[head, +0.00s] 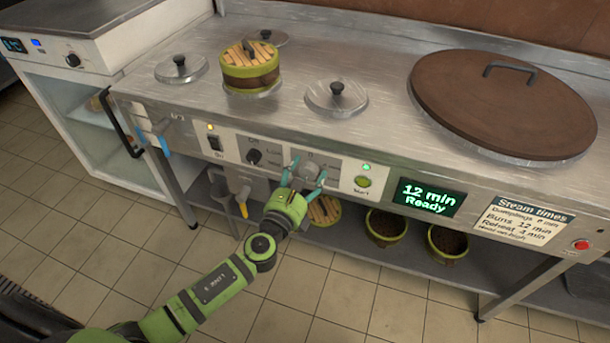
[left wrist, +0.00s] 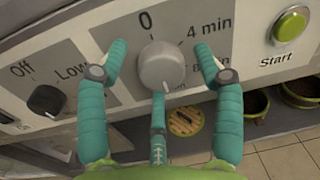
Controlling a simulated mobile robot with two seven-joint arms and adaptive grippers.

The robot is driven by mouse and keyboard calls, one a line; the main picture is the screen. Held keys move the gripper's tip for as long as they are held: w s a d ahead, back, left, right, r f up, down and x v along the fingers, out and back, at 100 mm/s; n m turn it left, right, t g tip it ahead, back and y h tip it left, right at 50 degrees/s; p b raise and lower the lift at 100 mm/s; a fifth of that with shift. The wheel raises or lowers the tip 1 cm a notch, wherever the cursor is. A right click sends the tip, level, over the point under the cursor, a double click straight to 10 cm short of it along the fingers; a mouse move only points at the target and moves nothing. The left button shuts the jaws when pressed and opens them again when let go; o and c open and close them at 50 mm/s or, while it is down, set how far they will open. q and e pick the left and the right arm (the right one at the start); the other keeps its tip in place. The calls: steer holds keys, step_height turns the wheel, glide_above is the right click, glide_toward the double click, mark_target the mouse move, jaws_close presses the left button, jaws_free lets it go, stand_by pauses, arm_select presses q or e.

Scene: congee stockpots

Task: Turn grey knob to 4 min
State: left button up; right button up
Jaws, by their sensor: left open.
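The grey knob (head: 309,171) is on the front panel of the steel counter; in the left wrist view the same knob (left wrist: 163,66) sits below a printed 0, with 4 min at its upper right. Lower labels are partly hidden by a finger. A small mark shows at the knob's bottom edge. My left gripper (head: 308,168) is open, its teal fingers around the knob; a gap shows between the side fingers and the knob. A lower finger is below it; whether it touches is unclear. The display (head: 426,197) reads 12 min Ready. My right gripper is not in view.
A black knob (left wrist: 46,100) with Off and Low labels is left of the grey knob. The green Start button (left wrist: 290,24) is to its right. A steamer basket (head: 250,78) and lids stand on the counter above. Several baskets sit on the shelf below.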

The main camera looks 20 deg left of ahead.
arm_select(q)
steer(key=c, duration=1.1)
steer(key=shift+c, duration=0.2)
